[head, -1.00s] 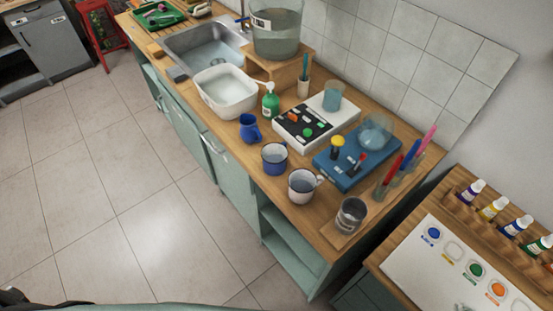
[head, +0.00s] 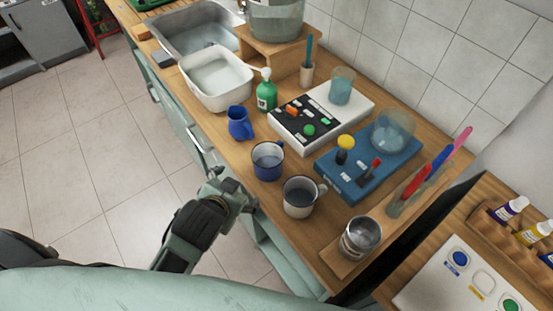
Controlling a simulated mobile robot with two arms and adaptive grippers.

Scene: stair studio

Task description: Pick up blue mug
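A dark blue mug with a pale rim (head: 267,161) stands upright near the counter's front edge, in the middle of the head view. A plain blue pitcher-like cup (head: 239,123) stands behind it to the left. A white mug with a dark rim (head: 299,198) stands to its right. My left gripper (head: 236,187) is beside the counter's front edge, to the lower left of the blue mug and apart from it. Its fingers look spread, with nothing between them. My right gripper is not in view.
A grey metal cup (head: 360,237) stands at the counter's right end. A green soap bottle (head: 266,92), a white basin (head: 216,80), a black-and-white board (head: 313,118) and a blue board (head: 367,168) are behind the mugs. Floor (head: 105,170) is open at left.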

